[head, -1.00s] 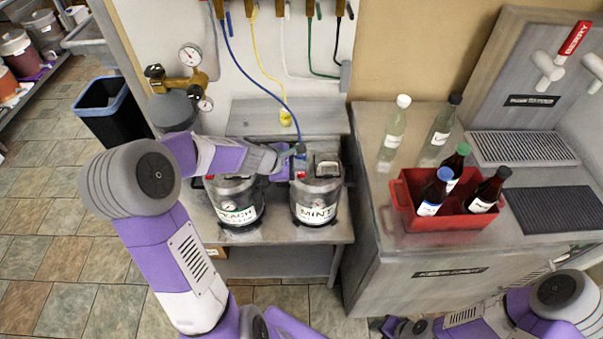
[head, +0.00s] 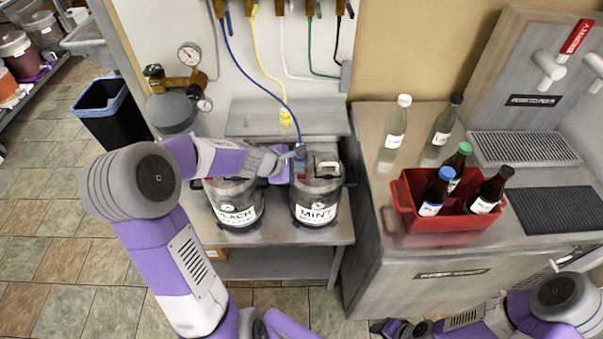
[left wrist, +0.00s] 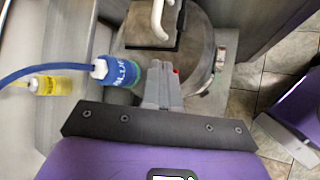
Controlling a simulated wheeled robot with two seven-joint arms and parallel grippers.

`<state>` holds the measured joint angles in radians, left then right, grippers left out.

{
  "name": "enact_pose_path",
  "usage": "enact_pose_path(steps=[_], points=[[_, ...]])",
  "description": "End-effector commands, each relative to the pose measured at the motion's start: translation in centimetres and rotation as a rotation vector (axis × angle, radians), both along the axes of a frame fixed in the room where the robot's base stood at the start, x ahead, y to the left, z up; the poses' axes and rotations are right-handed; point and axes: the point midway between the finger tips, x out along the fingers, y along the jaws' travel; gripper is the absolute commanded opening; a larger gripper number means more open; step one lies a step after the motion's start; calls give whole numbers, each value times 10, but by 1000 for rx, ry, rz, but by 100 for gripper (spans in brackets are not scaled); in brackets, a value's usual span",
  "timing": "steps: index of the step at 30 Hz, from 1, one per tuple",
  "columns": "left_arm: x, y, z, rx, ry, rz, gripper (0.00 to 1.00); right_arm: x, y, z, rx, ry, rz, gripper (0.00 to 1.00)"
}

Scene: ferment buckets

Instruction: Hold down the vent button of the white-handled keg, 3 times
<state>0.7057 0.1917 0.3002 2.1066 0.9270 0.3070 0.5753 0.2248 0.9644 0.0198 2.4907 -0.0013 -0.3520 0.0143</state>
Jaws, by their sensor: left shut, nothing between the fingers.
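The keg labelled MINT (head: 316,213) stands upright on the shelf and has a white handle (head: 326,166), which also shows in the left wrist view (left wrist: 158,20). A blue-hose connector (head: 301,152) sits on its top. My left gripper (head: 295,155) is over the left side of this keg's top, beside the connector. In the left wrist view its fingers (left wrist: 163,84) are shut and empty. A small red button (left wrist: 176,71) shows right beside the fingertips; I cannot tell whether they touch it. My right gripper (head: 392,328) is at the bottom edge, its jaws unclear.
The keg labelled PEACH (head: 238,215) stands just left, its top partly hidden by my left arm. A red carrier (head: 437,217) with bottles stands on the counter at right. A regulator with gauges (head: 189,54) is at back left.

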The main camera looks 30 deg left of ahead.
Motion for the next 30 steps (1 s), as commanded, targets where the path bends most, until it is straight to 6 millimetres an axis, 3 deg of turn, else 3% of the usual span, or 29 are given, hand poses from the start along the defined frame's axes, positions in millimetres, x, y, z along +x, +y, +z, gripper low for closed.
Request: enact_pose_path(steps=[16,30], points=[[0,0,-7,0,2,1,0,0,0,-7,0,0,0,43],[0,0,0,0,2,-1,0,0,0,0,0,0,0,43]])
